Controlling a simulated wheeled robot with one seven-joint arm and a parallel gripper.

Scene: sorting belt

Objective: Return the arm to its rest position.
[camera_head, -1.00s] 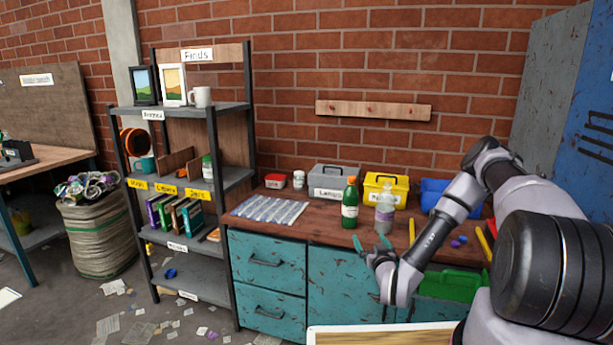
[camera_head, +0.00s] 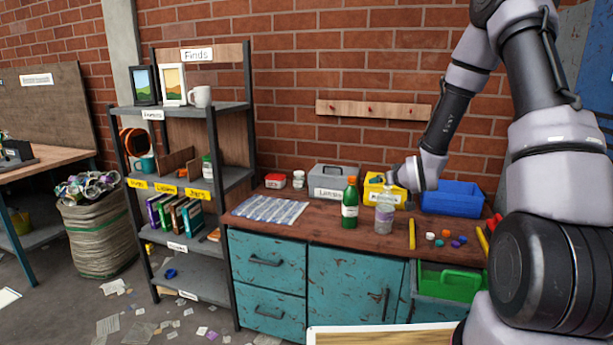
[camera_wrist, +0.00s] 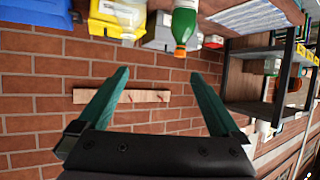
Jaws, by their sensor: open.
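My gripper (camera_wrist: 160,85) is open and empty in the wrist view, its two teal fingers spread apart with brick wall behind them. In the head view the arm is raised on the right and bends down to my gripper (camera_head: 376,178), held in front of the yellow box and above the workbench. The gripper hides part of the yellow box (camera_head: 372,194). A clear bottle (camera_head: 384,214) stands just below the wrist, and a green bottle (camera_head: 350,203) stands to its left. In the wrist view the surroundings appear upside down.
The workbench (camera_head: 325,232) also carries a grey box (camera_head: 333,182), a blue bin (camera_head: 452,197), a yellow stick (camera_head: 412,234) and several small coloured pieces. An open drawer (camera_head: 430,294) holds a green tray. A shelf unit (camera_head: 247,110) stands at the left.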

